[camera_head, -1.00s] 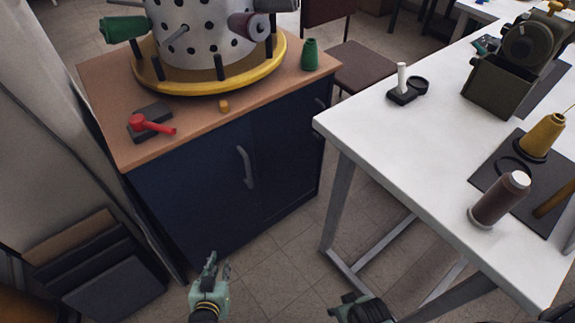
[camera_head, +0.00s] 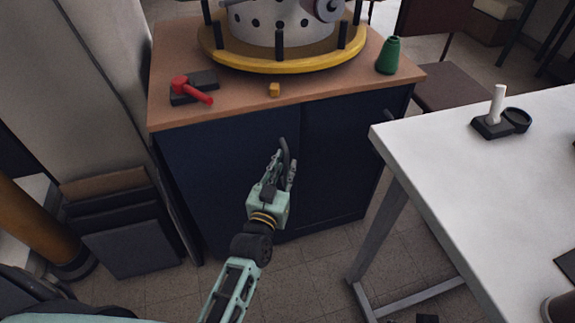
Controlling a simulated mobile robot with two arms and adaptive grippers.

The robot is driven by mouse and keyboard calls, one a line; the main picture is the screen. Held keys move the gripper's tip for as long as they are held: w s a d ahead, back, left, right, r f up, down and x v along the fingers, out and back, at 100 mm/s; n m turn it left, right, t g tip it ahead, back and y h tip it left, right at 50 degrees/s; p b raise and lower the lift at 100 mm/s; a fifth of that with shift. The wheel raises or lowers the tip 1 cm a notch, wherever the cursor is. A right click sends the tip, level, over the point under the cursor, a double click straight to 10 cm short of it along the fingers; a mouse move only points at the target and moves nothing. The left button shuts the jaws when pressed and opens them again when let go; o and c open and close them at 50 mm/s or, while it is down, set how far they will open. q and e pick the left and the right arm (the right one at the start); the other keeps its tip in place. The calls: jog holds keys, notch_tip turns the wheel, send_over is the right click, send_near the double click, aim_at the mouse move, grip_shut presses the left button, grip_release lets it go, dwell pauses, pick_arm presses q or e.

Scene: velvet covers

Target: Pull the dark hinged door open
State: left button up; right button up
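The dark navy hinged door (camera_head: 225,170) is the left door of the low cabinet and looks closed, flush with the front. Its grey curved handle (camera_head: 284,148) stands upright near the door's right edge. My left gripper (camera_head: 282,168) is at the handle, its two fingers spread apart on either side of the handle's lower part. The gripper hides the lower end of the handle, and I cannot tell whether the fingers touch it. A small dark shape at the bottom edge may be a bit of my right gripper (camera_head: 427,318); its fingers do not show clearly.
A white table (camera_head: 440,170) with a metal leg stands close at the right. Dark panels (camera_head: 125,225) lean at the left of the cabinet. On the wooden top (camera_head: 330,85) are a yellow-rimmed drum, a red tool and a green cone. Floor before the cabinet is clear.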

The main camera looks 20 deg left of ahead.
pick_arm(q)
jog(key=shift+w, duration=0.75)
jog(key=shift+c, duration=0.6)
grip_shut()
